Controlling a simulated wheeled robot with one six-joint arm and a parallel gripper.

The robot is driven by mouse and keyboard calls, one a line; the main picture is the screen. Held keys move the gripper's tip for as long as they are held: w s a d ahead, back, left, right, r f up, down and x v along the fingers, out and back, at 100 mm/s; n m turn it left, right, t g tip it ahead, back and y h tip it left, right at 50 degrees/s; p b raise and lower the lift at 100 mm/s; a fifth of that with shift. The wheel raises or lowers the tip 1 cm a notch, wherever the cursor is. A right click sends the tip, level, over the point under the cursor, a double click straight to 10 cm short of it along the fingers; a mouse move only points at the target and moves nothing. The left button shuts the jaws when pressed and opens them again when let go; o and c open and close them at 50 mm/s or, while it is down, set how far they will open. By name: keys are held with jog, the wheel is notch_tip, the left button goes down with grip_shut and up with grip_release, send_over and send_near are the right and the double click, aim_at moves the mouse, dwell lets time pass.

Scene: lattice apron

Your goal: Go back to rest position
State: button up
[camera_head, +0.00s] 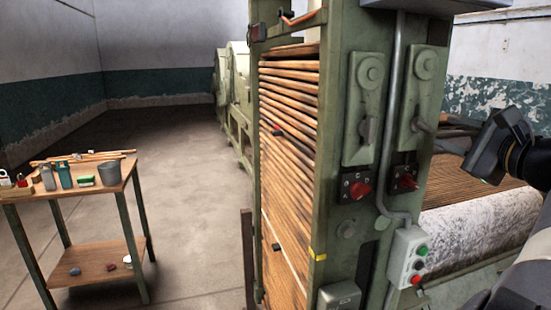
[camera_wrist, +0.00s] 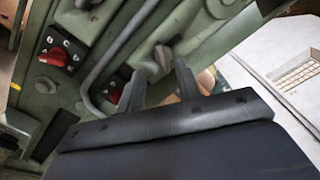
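My gripper (camera_wrist: 160,75) shows in the wrist view with its two dark fingers apart and nothing held between them. Beyond the fingertips is the green machine's panel with a grey lever knob (camera_wrist: 163,55). In the head view my arm comes in from the right edge, and a dark block at the wrist (camera_head: 488,150) is in front of the machine's right side; the fingertips are hard to make out there. The green machine (camera_head: 340,110) stands upright at centre, with a slatted wooden lattice apron (camera_head: 288,170) on its front. I cannot tell whether the fingers touch the panel.
Red knobs (camera_head: 360,190) and a push-button box (camera_head: 408,258) stick out from the machine's side. A white fibre roll (camera_head: 475,235) lies at the right, under my arm. A wooden-topped table (camera_head: 95,183) with cups and tools stands at left. The floor between is clear.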

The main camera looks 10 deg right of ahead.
aim_at(423, 125)
jog(key=w, duration=0.4)
jog(key=w+p, duration=0.1)
jog(key=w, duration=0.1)
jog(key=shift+w+a, duration=0.3)
